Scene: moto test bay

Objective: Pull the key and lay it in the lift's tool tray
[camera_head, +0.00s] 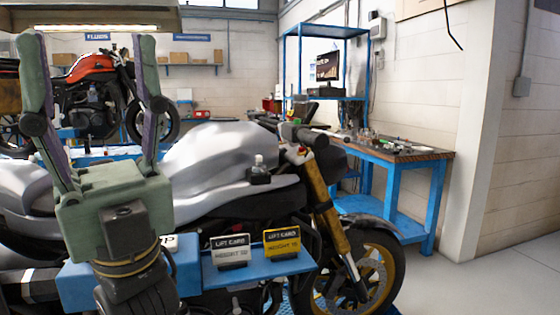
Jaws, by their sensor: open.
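A silver motorcycle (215,150) stands across the middle, its front wheel to the right. A small pale piece (259,160) stands upright on a black block by the tank's front; it may be the key, but it is too small to be sure. A blue tray (205,284), which looks like the lift's tool tray, sits low in front of the motorcycle. My gripper (90,45) is in the left foreground, fingers pointing up and spread wide, with nothing between them. It is apart from the pale piece and hides part of the motorcycle.
A grey lift card (231,252) and a yellow lift card (282,243) stand on the tray. The handlebar (305,135) and gold fork (328,205) rise right of the pale piece. A blue workbench (395,170) and an orange motorcycle (92,66) stand behind. Floor at right is clear.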

